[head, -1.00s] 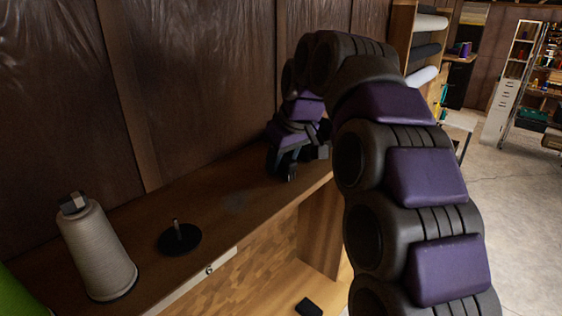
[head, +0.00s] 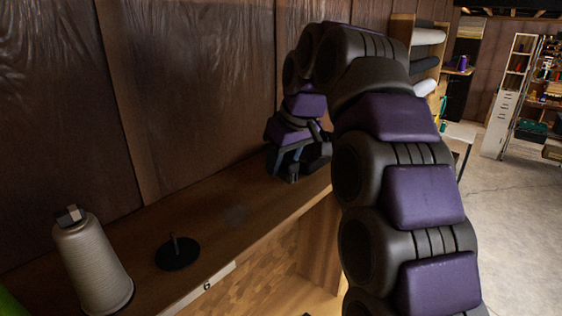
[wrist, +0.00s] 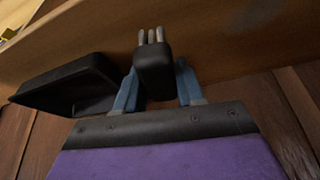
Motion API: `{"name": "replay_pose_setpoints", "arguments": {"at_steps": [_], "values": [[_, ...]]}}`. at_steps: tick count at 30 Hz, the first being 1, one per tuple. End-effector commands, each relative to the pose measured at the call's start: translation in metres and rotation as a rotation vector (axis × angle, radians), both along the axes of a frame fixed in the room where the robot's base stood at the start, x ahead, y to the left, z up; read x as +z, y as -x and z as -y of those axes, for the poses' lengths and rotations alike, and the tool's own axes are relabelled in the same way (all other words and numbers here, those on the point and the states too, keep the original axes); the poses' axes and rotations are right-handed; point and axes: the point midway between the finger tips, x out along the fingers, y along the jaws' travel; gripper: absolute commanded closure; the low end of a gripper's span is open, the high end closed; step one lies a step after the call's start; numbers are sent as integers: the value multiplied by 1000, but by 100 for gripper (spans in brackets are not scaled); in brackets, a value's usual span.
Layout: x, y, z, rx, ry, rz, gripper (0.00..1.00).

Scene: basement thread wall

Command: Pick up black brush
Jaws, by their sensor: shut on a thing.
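My gripper (wrist: 156,82) has two blue fingers, one on each side of a black block with a few pale grey prongs at its end. This block looks like the black brush (wrist: 153,68), held between the fingers. In the head view my gripper (head: 293,174) is at the far part of the wooden shelf, beside the wall. It is small and dark there, and I cannot make out the brush or whether it touches the shelf.
A black shallow tray-like thing (wrist: 70,86) lies close left of the fingers in the wrist view. The wooden shelf (head: 232,208) carries a grey thread cone (head: 93,265) and a black disc with a peg (head: 177,255). The panelled wall (head: 200,90) rises behind.

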Motion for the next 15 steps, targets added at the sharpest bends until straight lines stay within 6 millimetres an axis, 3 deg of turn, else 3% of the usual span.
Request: {"name": "replay_pose_setpoints", "arguments": {"at_steps": [11, 15], "values": [[3, 32, 4, 1, 0, 1, 92], [5, 56, 7, 1, -1, 5, 92]]}}
